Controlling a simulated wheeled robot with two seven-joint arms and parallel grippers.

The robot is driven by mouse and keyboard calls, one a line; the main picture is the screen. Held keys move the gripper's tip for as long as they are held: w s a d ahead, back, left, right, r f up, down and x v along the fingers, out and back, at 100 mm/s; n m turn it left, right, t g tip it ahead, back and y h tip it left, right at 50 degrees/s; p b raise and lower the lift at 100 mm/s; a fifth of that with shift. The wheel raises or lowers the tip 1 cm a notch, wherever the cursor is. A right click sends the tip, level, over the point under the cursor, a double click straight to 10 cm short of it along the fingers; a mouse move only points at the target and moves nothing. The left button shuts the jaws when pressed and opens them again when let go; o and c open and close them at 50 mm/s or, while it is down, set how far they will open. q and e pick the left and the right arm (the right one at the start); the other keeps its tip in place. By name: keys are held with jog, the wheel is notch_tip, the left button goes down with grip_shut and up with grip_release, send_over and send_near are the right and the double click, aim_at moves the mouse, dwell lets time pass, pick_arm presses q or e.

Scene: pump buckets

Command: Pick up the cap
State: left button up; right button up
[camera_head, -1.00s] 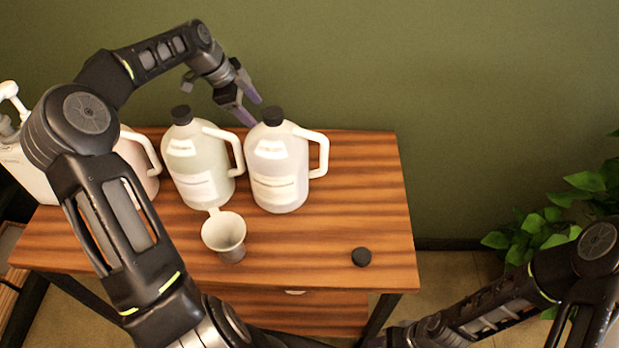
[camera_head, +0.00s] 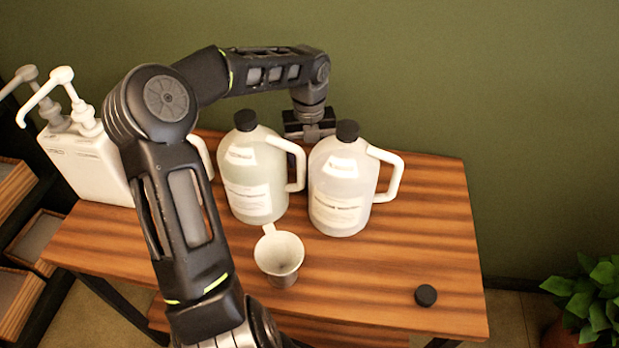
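A loose black cap (camera_head: 426,295) lies on the striped wooden table (camera_head: 440,230) near its front right corner. Two white jugs with handles stand on the table, a left jug (camera_head: 252,180) and a right jug (camera_head: 338,190), each with a black cap on top. My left gripper (camera_head: 310,130) points down behind and between these jugs, far from the loose cap. Its fingertips are hidden, so I cannot tell whether it is open or holds anything. My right gripper is out of view.
A white measuring cup (camera_head: 279,260) stands in front of the jugs. White pump containers (camera_head: 85,160) stand at the left end, and my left arm hides part of a further jug. A plant (camera_head: 590,295) is on the right. The table around the loose cap is clear.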

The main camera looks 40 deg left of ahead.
pick_arm(q)
jog(key=shift+f, duration=0.55)
notch_tip(320, 180, down, 5)
jog(key=shift+f+p, duration=0.1)
jog(key=shift+p, duration=0.25)
jog(key=shift+c, duration=0.2)
jog(key=c, duration=1.3)
